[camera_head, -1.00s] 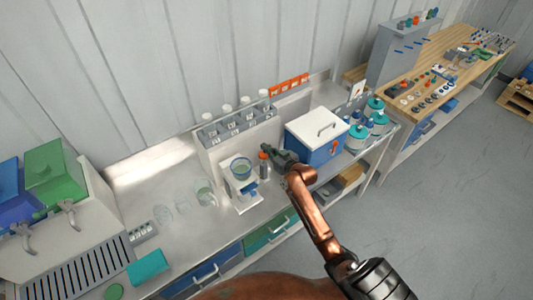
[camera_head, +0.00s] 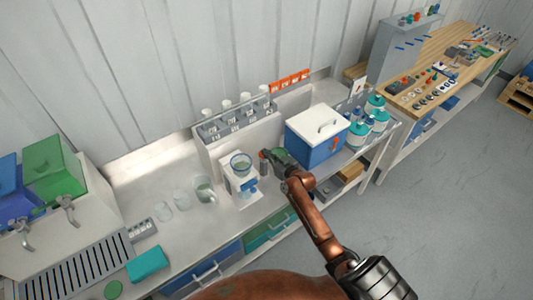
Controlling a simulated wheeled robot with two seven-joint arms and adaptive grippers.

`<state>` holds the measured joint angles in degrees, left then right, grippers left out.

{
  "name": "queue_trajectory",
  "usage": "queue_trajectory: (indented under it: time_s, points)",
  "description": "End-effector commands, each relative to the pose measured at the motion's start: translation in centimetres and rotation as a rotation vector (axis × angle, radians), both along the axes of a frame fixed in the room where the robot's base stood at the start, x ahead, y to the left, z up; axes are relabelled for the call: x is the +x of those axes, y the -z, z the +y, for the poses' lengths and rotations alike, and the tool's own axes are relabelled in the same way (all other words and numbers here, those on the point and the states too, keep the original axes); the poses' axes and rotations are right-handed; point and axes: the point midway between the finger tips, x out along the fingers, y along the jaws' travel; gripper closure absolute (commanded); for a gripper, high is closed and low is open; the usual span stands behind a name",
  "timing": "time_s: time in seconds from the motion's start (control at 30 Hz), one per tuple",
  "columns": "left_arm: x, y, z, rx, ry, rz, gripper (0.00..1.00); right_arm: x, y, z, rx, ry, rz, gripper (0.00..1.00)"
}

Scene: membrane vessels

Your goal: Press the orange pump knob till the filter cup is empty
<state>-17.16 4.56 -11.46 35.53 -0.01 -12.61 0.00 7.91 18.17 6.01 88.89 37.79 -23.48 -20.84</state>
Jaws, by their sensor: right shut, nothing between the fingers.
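The filter cup (camera_head: 241,163) is a clear round cup with a blue rim, and a greenish content shows inside it. It sits on top of a white stand (camera_head: 236,183) on the metal bench. The orange pump knob (camera_head: 263,154) is a small spot on top of a grey pump body (camera_head: 263,168), just right of the cup. My right gripper (camera_head: 268,156) is shut and empty, with its tips at the knob and partly covering it. I cannot tell whether they touch. My left gripper is not in view.
A blue cooler box with a white lid (camera_head: 318,128) stands close to the right of my gripper. Clear beakers (camera_head: 204,190) stand left of the stand. A rack of white-capped bottles (camera_head: 235,122) is behind. Teal-lidded jars (camera_head: 362,130) stand at the right.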

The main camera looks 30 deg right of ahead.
Motion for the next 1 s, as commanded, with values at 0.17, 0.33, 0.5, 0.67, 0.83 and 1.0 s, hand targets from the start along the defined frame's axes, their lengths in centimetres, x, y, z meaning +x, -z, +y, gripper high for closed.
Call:
queue_trajectory:
  time_s: [0.17,0.33,0.5,0.67,0.83,1.0]
  points:
    - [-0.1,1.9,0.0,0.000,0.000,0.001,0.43,-0.1,2.9,0.1,0.002,-0.001,0.009,1.00]
    - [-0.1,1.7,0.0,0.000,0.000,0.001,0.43,-0.2,2.8,0.1,0.003,-0.001,0.011,1.00]
    - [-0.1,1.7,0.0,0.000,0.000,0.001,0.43,-0.2,2.9,0.1,0.003,-0.002,0.013,1.00]
    - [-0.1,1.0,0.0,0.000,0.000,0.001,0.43,-0.2,2.1,0.2,0.003,-0.003,0.013,1.00]
    - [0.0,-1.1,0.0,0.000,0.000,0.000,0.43,-0.1,-0.5,0.3,0.000,-0.005,0.009,1.00]
    - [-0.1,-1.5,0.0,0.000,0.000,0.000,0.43,-1.8,-1.8,0.2,0.000,-0.005,0.006,1.00]
